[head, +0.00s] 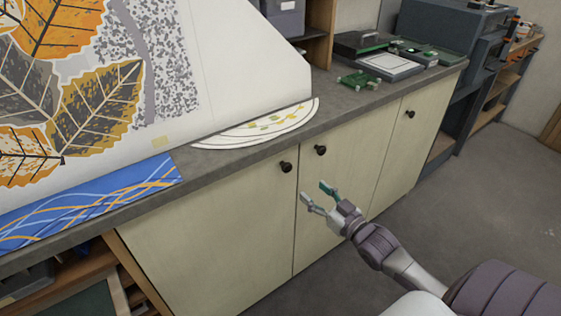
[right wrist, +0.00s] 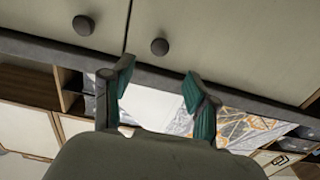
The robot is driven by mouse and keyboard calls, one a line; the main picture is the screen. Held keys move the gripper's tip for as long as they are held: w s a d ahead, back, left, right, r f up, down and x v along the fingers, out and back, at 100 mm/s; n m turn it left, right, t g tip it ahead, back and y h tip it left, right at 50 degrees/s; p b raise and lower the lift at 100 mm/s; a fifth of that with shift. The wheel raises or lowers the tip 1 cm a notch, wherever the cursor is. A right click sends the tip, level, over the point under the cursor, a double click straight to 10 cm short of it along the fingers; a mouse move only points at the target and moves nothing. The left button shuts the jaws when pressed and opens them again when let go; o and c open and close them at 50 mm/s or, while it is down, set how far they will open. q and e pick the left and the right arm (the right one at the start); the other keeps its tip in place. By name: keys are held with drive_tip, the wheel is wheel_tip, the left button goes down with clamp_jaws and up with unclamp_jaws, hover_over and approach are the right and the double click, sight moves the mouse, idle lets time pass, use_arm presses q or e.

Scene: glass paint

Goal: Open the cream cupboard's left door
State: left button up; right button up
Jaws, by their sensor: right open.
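The cream cupboard's left door (head: 215,235) is shut, flush with its neighbour along a thin dark seam. Its round dark knob (head: 286,167) sits near the top right corner; the middle door's knob (head: 320,150) is just across the seam. My right gripper (head: 313,191) is open and empty, in front of the doors, lower than both knobs in the picture. In the right wrist view, which looks upside down, the left door's knob (right wrist: 160,46) shows beyond the gap between the green-padded fingertips (right wrist: 157,75), apart from them. My left gripper is not in view.
The grey countertop (head: 345,107) runs above the doors and carries a large leaf-painted panel (head: 180,70), a blue patterned strip (head: 90,205) and green boards (head: 360,80). The right door (head: 410,150) is shut. Grey floor (head: 490,195) lies open at right.

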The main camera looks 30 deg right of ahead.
sight(289, 169)
drive_tip(key=w, duration=0.7)
drive_tip(key=w+a, duration=0.1)
drive_tip(key=w, duration=0.3)
drive_tip(key=shift+w, duration=0.8)
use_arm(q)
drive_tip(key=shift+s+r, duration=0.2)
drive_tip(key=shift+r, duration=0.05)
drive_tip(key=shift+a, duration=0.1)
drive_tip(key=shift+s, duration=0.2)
use_arm(e)
clamp_jaws()
